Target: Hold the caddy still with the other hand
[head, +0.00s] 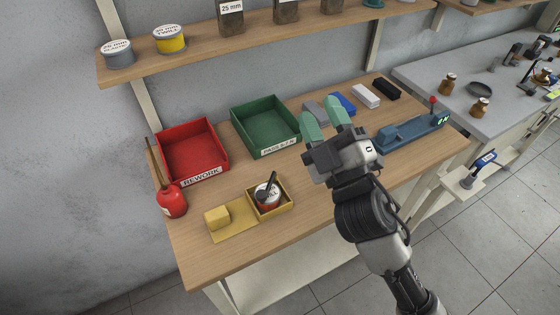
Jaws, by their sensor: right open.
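The caddy (233,236) looks to be the low yellow holder near the front of the wooden bench. Its right side is a walled square compartment, in which a small labelled pot (265,203) stands with a black-handled tool (268,186) leaning in it. A yellow block (217,217) sits on its flat left side. My right gripper (323,117) is open with green fingertips, above the bench to the upper right of the caddy and apart from it. My left gripper is not in view, and nothing grips the caddy.
A red REWORK bin (191,178) and green bin (263,152) stand behind the caddy. A red oil can (172,199) is at the left edge. Coloured blocks (365,95) and a blue device (410,132) lie to the right. A shelf (200,52) hangs above. Bare wood surrounds the caddy's front.

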